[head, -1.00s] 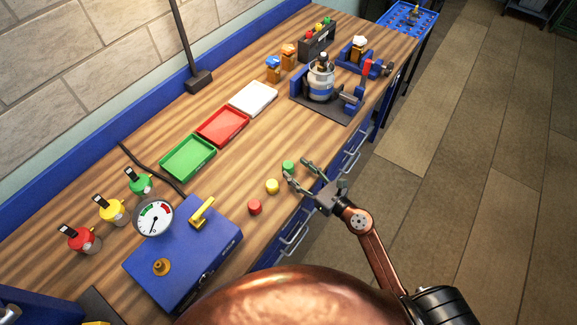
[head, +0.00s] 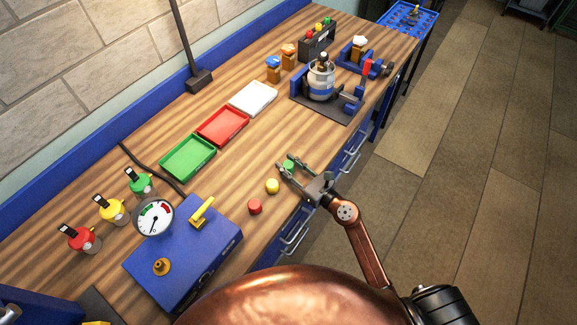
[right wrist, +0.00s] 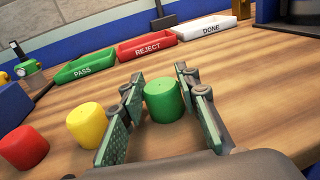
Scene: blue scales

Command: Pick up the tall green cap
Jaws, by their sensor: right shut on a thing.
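The green cap (head: 289,165) stands upright on the wooden bench near its front edge, and it also shows in the right wrist view (right wrist: 164,100). My right gripper (head: 291,166) has come in from the right, low over the bench, with one finger on each side of the cap. It is shut on the green cap, whose base appears to be still on the wood. In the right wrist view, the finger pads (right wrist: 160,88) flank the cap. My left gripper is in neither view.
A yellow cap (head: 272,186) and a red cap (head: 255,206) stand in a row with the green one. Green (head: 187,166), red (head: 222,135) and white (head: 253,106) trays lie behind. A blue gauge box (head: 183,262) stands at the lower left.

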